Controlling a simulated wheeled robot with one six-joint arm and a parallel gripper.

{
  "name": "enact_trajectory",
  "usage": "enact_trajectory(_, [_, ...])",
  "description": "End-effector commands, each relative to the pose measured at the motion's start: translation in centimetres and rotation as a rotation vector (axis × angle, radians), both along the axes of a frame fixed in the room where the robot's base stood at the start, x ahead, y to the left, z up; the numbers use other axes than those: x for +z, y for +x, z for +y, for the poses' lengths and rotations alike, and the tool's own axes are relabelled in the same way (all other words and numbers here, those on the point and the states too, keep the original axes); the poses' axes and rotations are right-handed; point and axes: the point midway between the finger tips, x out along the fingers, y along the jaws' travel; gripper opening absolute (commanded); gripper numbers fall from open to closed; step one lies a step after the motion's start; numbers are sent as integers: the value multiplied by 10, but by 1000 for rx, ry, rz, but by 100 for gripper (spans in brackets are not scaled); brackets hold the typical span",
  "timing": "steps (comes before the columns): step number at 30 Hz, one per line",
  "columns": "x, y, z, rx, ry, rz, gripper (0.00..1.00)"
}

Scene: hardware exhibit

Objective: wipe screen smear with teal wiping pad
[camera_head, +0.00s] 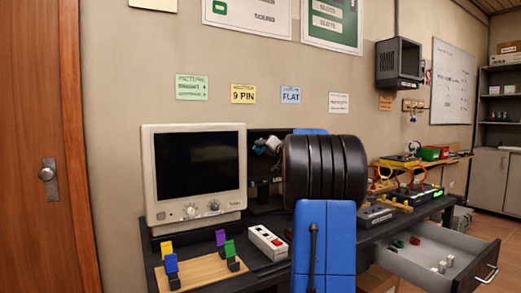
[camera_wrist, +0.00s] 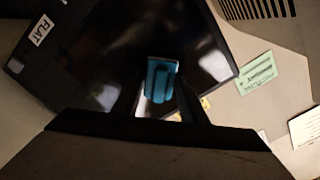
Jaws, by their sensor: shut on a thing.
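The teal wiping pad (camera_wrist: 162,80) is between the two dark fingers of my gripper (camera_wrist: 158,98) in the wrist view, and my gripper is shut on it. Behind the pad is a dark glossy screen (camera_wrist: 95,60) with a white FLAT label (camera_wrist: 41,30) on its frame. I cannot tell whether the pad touches the screen. A pale patch shows beside the pad's lower left; I cannot tell whether it is a smear.
A beige monitor (camera_head: 196,178) stands left on the dark bench (camera_head: 268,270), beside coloured clips on a wooden board (camera_head: 200,273) and a switch box (camera_head: 267,243). An open drawer (camera_head: 467,265) juts out at the right. A green note (camera_wrist: 256,73) shows in the wrist view.

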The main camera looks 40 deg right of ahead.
Motion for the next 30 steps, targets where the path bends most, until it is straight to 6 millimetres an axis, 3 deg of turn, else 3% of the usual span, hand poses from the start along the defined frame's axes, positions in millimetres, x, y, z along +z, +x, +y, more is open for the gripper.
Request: enact_trajectory(30, [-2,-13,-55,-4,1,1,21])
